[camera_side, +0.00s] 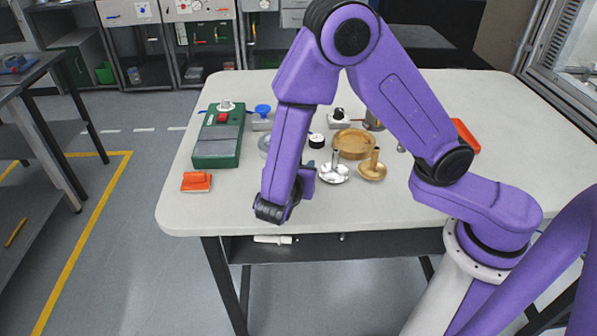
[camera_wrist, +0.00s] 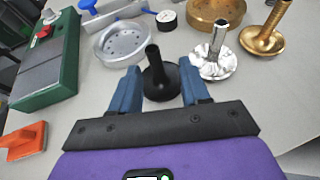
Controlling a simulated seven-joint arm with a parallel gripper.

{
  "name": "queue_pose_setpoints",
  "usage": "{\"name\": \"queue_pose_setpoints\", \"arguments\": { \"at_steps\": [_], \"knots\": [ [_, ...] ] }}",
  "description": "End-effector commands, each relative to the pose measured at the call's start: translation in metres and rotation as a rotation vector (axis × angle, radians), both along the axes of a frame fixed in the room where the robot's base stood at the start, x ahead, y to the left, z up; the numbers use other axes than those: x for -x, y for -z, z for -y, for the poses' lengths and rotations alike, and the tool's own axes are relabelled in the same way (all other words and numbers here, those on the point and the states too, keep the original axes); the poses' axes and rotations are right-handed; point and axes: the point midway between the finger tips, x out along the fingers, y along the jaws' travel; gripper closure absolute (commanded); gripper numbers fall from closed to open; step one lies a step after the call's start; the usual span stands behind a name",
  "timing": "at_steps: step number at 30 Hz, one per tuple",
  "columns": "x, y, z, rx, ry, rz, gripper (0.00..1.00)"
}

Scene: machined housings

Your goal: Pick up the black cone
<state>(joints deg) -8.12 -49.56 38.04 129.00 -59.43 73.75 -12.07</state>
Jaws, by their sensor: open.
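The black cone (camera_wrist: 159,82) shows in the wrist view as a dark round flared base with a thin stem standing up from it. It stands on the white table. My gripper (camera_wrist: 158,86) is open, with one blue finger on each side of the cone in that view. I cannot tell whether the fingers touch it or how high they are above the table. In the side view my purple forearm and gripper (camera_side: 302,183) hang over the front part of the table, and the black cone is hidden there.
A silver cone (camera_wrist: 214,60) stands close by the right finger, with a brass cone (camera_wrist: 266,38) beyond it. A metal dish (camera_wrist: 124,42) and a small gauge (camera_wrist: 167,18) lie behind. A green box (camera_wrist: 48,65) and an orange block (camera_wrist: 24,140) are left.

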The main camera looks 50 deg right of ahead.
Motion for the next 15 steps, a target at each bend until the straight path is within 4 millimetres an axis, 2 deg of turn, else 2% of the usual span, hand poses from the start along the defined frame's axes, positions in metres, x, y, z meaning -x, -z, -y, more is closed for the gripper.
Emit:
{"name": "queue_pose_setpoints", "arguments": {
  "at_steps": [5,15],
  "knots": [
    [-0.005,0.004,0.008,0.001,0.001,-0.001,0.54],
    [-0.028,0.021,0.039,0.0,0.001,-0.002,0.54]
  ]
}}
